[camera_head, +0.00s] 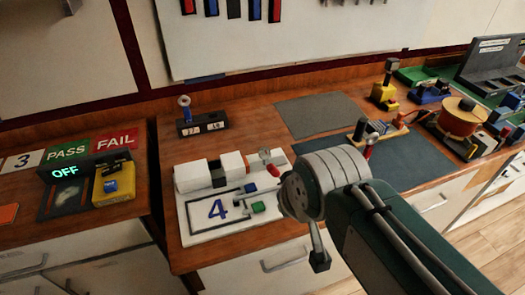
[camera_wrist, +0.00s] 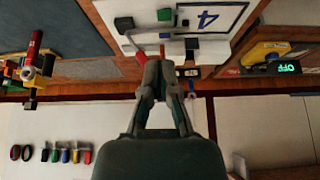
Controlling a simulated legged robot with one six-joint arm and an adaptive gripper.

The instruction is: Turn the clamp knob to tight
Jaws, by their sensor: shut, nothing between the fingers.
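A white clamp fixture (camera_head: 205,228) marked with a blue 4 stands on the wooden bench in the head view; its marked plate (camera_wrist: 228,20) shows at the top of the wrist view. Two white blocks with a dark part between them sit along its back. A small grey round part, likely the clamp knob (camera_head: 265,155), is at their right end, with a red tip just below it. A red part (camera_wrist: 141,57) also shows beside my fingers in the wrist view. My gripper (camera_wrist: 162,65) is shut and empty near the fixture. My wrist hides its fingertips in the head view; contact cannot be told.
A small stand with a ring top (camera_head: 186,110) is behind the fixture. Several devices and a copper-coloured coil (camera_head: 462,115) crowd the right. A grey mat (camera_head: 322,113) lies bare behind.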

